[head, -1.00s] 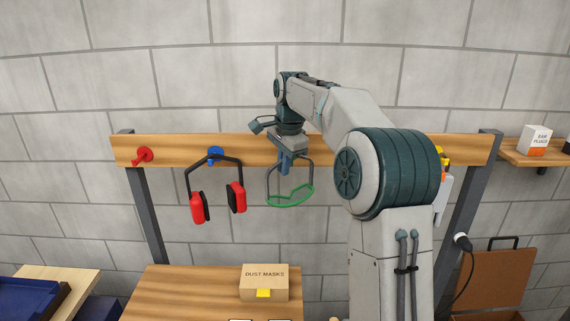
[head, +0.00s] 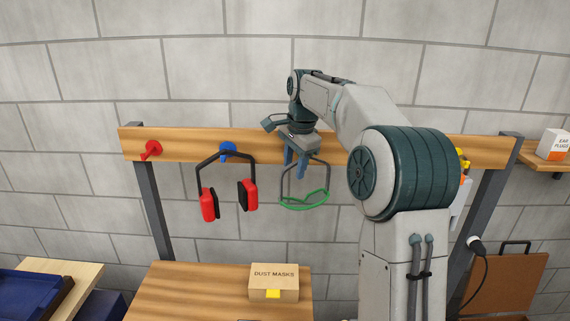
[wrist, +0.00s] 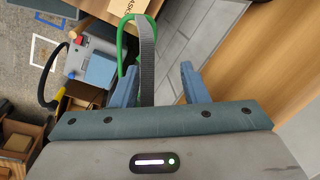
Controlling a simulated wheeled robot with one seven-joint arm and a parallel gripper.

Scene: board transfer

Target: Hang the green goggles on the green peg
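The green goggles (head: 304,202) hang below the wooden rail in the head view, with a grey strap rising around my gripper. My gripper (head: 295,174) is at the rail with its two fingers apart. In the wrist view, the strap (wrist: 148,62) passes between the spread fingers (wrist: 158,84), closer to the left one, and part of the green frame (wrist: 123,45) shows beyond. The green peg is not visible; my gripper and arm cover that part of the rail. I cannot see what the top of the strap rests on.
The wooden rail (head: 180,146) carries a bare red peg (head: 151,149) and a blue peg (head: 228,149) with red earmuffs (head: 209,205) close left of the goggles. A yellow peg (head: 461,153) shows right of my arm. A dust masks box (head: 262,293) stands on the bench below.

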